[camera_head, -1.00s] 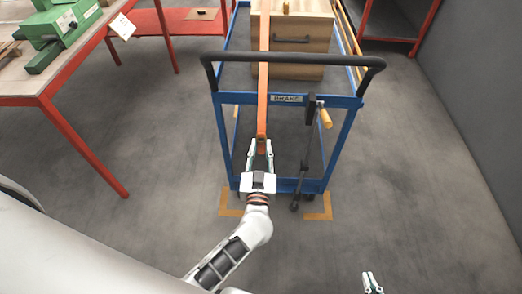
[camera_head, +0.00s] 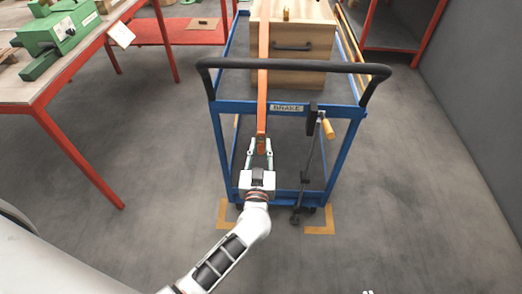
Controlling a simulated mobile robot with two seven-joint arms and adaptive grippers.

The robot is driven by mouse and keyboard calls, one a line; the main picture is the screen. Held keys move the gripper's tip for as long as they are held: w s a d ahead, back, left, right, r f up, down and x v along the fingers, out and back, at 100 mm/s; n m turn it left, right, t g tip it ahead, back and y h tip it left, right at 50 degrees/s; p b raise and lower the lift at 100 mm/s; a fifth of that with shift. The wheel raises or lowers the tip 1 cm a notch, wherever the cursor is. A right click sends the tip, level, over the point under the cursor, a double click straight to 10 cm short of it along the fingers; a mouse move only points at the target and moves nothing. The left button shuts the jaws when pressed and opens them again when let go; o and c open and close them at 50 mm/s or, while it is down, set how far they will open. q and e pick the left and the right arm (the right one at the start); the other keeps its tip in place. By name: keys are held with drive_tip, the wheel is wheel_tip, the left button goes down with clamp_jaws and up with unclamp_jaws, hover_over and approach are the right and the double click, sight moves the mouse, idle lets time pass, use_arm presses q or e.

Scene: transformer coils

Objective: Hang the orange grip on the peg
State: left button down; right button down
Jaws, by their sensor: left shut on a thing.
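The orange grip (camera_head: 262,85) shows as a long, thin orange bar running from the top edge down in front of the cart. My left gripper (camera_head: 259,150) is shut on its lower end, in front of the blue cart's lower part. The bar passes in front of the cart's black push handle and the wooden box. Its far end is cut off by the top edge. I cannot make out the peg for certain; a small yellow upright piece (camera_head: 286,14) stands on the wooden box. Only the tips of my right gripper (camera_head: 368,292) show at the bottom edge; its opening is unclear.
A blue cart (camera_head: 345,150) with a black handle (camera_head: 335,67) carries a wooden box (camera_head: 310,65). A brake lever with a yellow grip (camera_head: 328,129) hangs on its front. A red-legged table (camera_head: 75,150) with green machinery (camera_head: 60,30) stands left. Grey floor is open at right.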

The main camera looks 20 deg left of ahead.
sight(261, 142)
use_arm(q)
drive_tip(key=shift+w+a+f+b, duration=0.1)
drive_tip(key=shift+w+a+b, duration=0.2)
drive_tip(key=shift+w, duration=0.4)
drive_tip(key=shift+w+a, duration=0.1)
drive_tip(key=shift+w, duration=0.55)
drive_tip(key=shift+w+p, duration=0.1)
drive_tip(key=shift+p, duration=0.2)
drive_tip(key=shift+f, duration=0.15)
use_arm(e)
drive_tip(key=shift+w, duration=0.1)
use_arm(q)
drive_tip(key=c, duration=1.7)
unclamp_jaws()
use_arm(e)
drive_tip(key=shift+w+r, duration=0.2)
drive_tip(key=shift+r, duration=0.05)
